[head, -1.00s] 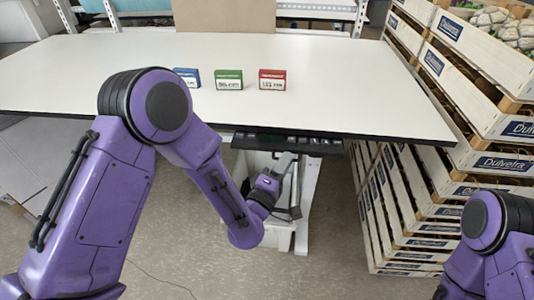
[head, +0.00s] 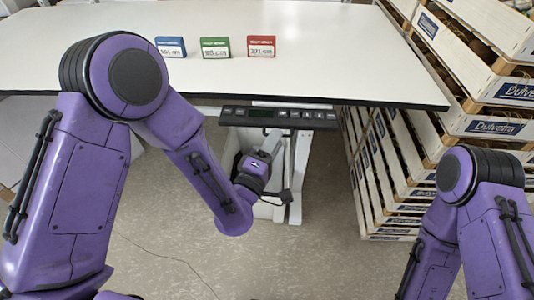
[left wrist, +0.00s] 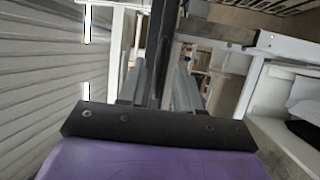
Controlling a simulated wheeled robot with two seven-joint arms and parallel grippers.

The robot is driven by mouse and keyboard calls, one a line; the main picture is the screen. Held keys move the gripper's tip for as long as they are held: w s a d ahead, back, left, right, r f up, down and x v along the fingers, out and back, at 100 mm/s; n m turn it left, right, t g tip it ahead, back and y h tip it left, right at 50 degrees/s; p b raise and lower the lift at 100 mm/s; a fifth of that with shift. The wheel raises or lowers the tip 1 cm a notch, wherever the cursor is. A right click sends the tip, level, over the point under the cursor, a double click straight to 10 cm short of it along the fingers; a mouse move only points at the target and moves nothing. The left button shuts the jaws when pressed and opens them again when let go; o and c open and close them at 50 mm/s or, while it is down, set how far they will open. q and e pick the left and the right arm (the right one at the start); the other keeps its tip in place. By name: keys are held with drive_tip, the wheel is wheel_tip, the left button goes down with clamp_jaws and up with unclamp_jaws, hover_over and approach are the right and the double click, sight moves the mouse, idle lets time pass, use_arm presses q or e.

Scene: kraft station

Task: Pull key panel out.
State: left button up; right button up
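The key panel (head: 275,117) is a dark strip with a small display and a row of buttons, just below the table's front edge in the head view. My left gripper (head: 276,136) is under the panel, pointing up at it. In the left wrist view a dark upright bar, seemingly the panel edge-on (left wrist: 159,50), stands between the two grey fingers of my left gripper (left wrist: 160,80). The fingers are apart, with gaps visible beside the bar. Contact cannot be made out. My right arm shows at the lower right of the head view, but its gripper is out of view.
The white table (head: 130,70) carries a blue box (head: 171,47), a green box (head: 215,48) and a red box (head: 262,47). Stacked wooden crates (head: 400,185) stand close on the right. A white table leg (head: 300,180) is beside my left gripper. The floor in front is clear.

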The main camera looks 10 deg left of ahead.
use_arm(q)
drive_tip(key=b+v, duration=0.1)
drive_tip(key=v, duration=0.8)
